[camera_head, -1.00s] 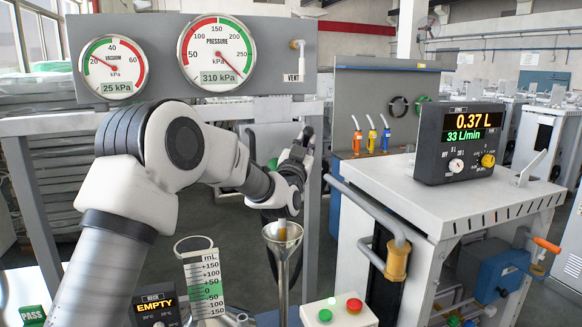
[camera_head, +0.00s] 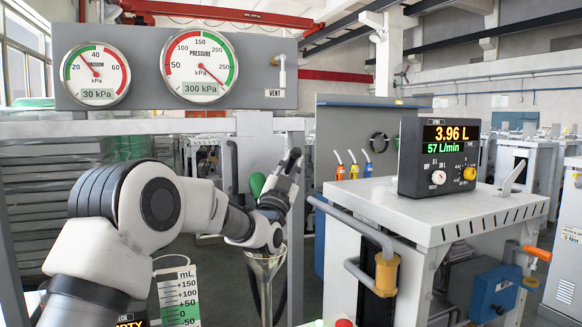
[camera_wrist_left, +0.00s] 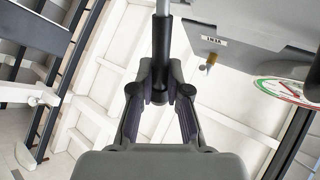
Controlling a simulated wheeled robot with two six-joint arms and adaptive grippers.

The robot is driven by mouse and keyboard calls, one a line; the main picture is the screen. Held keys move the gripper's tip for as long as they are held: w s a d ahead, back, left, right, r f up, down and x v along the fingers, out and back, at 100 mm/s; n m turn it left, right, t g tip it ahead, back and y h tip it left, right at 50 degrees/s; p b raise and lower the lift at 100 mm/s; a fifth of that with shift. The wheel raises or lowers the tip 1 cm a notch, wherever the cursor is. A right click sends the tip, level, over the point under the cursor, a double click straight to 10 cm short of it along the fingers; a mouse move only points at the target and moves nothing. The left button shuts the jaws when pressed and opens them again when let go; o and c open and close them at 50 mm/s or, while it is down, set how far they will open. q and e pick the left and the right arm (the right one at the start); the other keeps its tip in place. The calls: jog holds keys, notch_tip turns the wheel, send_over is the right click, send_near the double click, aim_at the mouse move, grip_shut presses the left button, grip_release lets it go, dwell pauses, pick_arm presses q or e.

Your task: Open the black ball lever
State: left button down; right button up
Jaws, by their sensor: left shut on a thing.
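My left gripper (camera_wrist_left: 162,95) is shut on a dark rod-like lever (camera_wrist_left: 162,55) in the left wrist view. The rod is grey at the top and black lower down, with the fingers on both sides of its lower end. I cannot make out a ball on it; the fingers cover that end. A flow display (camera_head: 451,158) reads 3.96 L and 57 L/min. My right gripper is not in view.
A panel holds a vacuum gauge (camera_head: 95,73) and a pressure gauge (camera_head: 199,66), with a VENT tap (camera_head: 281,72) beside them. A mL scale plate (camera_head: 178,295) stands below my arm. A white cabinet (camera_head: 430,215) with a pipe is on the right.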

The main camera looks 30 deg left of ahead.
pick_arm(q)
jog(key=shift+d+r, duration=0.1)
jog(key=shift+r, duration=0.1)
jog(key=c, duration=1.1)
grip_release()
jog(key=shift+s, duration=0.1)
jog(key=shift+c, duration=0.2)
jog(key=shift+s+d+r, duration=0.2)
jog(key=shift+s+d, duration=0.05)
jog(key=shift+d, duration=0.1)
jog(key=shift+a+f, duration=0.15)
jog(key=shift+f, duration=0.15)
jog(key=v, duration=1.1)
jog(key=shift+s, duration=0.4)
